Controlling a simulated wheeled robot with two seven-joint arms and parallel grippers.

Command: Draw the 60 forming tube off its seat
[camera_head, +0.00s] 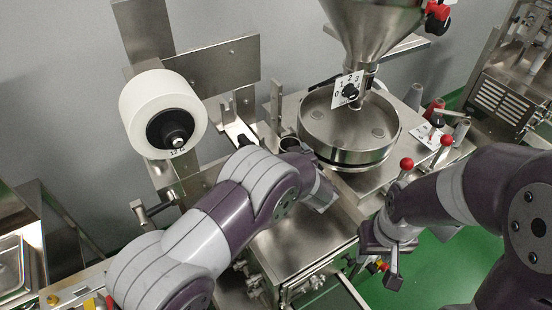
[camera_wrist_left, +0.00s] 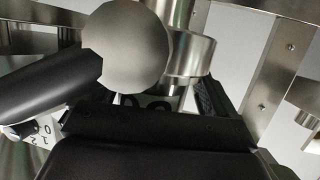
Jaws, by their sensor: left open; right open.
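The forming tube shows as a steel cylinder with a wider collar (camera_wrist_left: 190,55) in the left wrist view. A white tag with partly covered dark digits (camera_wrist_left: 152,101) sits just below it; I cannot read the number for sure. In the head view a dark-rimmed round opening (camera_head: 290,143) lies beside my left wrist, mostly hidden by it. My left gripper (camera_head: 320,190) is at the machine, open, with its fingertips hard to make out. My right gripper (camera_head: 388,262) is open and apart from the machine's right edge.
A steel hopper (camera_head: 375,25) stands above a round steel pan (camera_head: 350,130) with a numbered dial plate (camera_head: 347,90). A white film roll (camera_head: 163,112) hangs at left. Red-knobbed levers (camera_head: 407,164) stand near my right arm. Green floor (camera_head: 435,270) is open at lower right.

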